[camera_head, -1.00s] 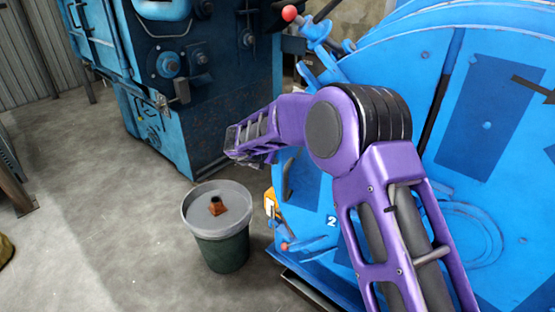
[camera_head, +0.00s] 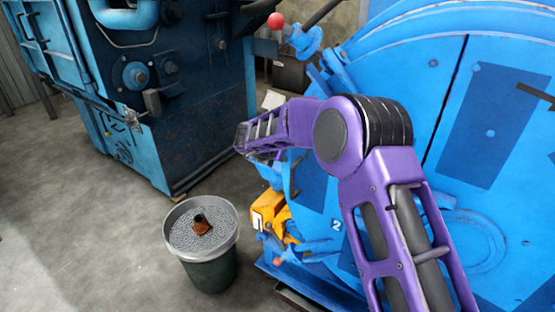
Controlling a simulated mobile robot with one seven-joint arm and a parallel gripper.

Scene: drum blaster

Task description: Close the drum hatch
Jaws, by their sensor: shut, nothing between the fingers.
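The drum blaster's big round blue front (camera_head: 400,75) fills the right side. A dark, nearly vertical seam runs down it, with a blue panel (camera_head: 480,125) to its right bearing a darker rectangle. I cannot tell which part is the hatch edge or how far it stands open. My purple arm crosses in front and hides much of the lower front. My gripper (camera_head: 241,137) is the small dark end of the arm, pointing left, beside the drum's left edge. It is shut and empty. I cannot see it touching anything.
A red-knobbed lever (camera_head: 276,20) sticks out at the drum's upper left. Yellow parts (camera_head: 268,213) and a lower lever (camera_head: 277,261) sit at its lower left. A bucket of grey grains (camera_head: 205,245) stands on the floor. A dark blue machine (camera_head: 170,100) stands behind. Floor at lower left is clear.

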